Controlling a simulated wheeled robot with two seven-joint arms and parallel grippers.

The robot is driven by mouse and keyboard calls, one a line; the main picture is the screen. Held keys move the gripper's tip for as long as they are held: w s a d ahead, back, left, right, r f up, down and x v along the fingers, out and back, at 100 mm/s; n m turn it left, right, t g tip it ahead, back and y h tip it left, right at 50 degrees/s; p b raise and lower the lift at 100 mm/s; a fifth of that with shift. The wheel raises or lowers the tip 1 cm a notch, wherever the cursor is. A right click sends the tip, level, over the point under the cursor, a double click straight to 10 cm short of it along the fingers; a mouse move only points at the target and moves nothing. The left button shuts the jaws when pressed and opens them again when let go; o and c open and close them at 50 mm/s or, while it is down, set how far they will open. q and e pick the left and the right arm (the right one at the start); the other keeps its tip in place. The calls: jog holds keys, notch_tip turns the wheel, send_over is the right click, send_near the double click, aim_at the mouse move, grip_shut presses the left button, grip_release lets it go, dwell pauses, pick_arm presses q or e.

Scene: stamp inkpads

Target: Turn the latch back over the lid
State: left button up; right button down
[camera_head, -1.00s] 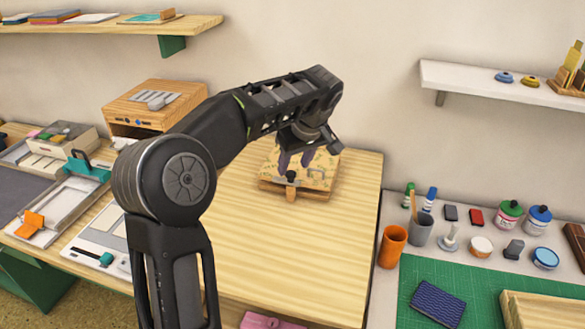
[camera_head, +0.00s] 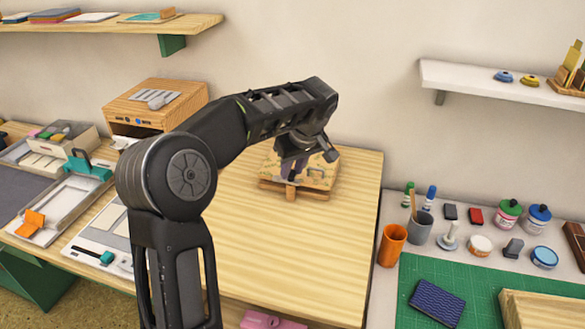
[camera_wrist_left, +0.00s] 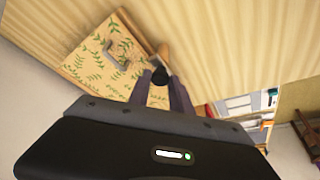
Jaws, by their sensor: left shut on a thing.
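The wooden box has a pale lid (camera_head: 322,173) with a green leaf pattern, and it sits at the back of the wooden table. In the left wrist view the lid (camera_wrist_left: 88,68) carries a grey handle (camera_wrist_left: 116,55). A small wooden latch (camera_wrist_left: 163,52) with a black knob (camera_wrist_left: 160,76) is at the lid's edge. In the head view a pale latch end (camera_head: 291,193) shows at the box's front. My left gripper (camera_head: 292,172) points down at the front of the box, with its fingers (camera_wrist_left: 163,82) shut on the knob. The fingers partly hide the latch. My right gripper is not in view.
The wooden table (camera_head: 250,240) is clear in front of the box. A wooden drawer cabinet (camera_head: 155,108) stands left. An orange cup (camera_head: 392,245) and several ink jars stand on the right table by a green mat (camera_head: 400,300).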

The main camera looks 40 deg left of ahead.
pick_arm(q)
grip_shut()
jog(key=shift+m+b, duration=0.3)
jog(key=shift+m, duration=0.1)
jog(key=shift+m+t+b, duration=0.4)
jog(key=shift+m, duration=0.5)
jog(key=shift+s+a+m+t+h, duration=0.1)
jog(key=shift+m+t+h, duration=0.25)
jog(key=shift+m, duration=0.45)
jog(key=shift+r+m+h, duration=0.1)
jog(key=shift+m+h, duration=0.25)
jog(key=shift+m, duration=0.55)
jog(key=m, duration=0.1)
jog(key=m+t+h, duration=0.1)
jog(key=shift+s+a+m, duration=0.1)
jog(key=shift+a+m, duration=0.1)
jog(key=shift+m, duration=0.2)
jog(key=m+h+p, duration=0.1)
jog(key=m, duration=0.2)
jog(key=shift+a+m, duration=0.15)
jog(key=shift+m, duration=0.15)
jog(key=m+h+p, duration=0.1)
jog(key=m, duration=0.1)
jog(key=m+h, duration=0.1)
jog(key=m, duration=0.2)
jog(key=shift+a+m+h+p, duration=0.15)
jog(key=shift+m+h+p, duration=0.15)
jog(key=shift+p, duration=0.05)
jog(key=shift+g, duration=0.25)
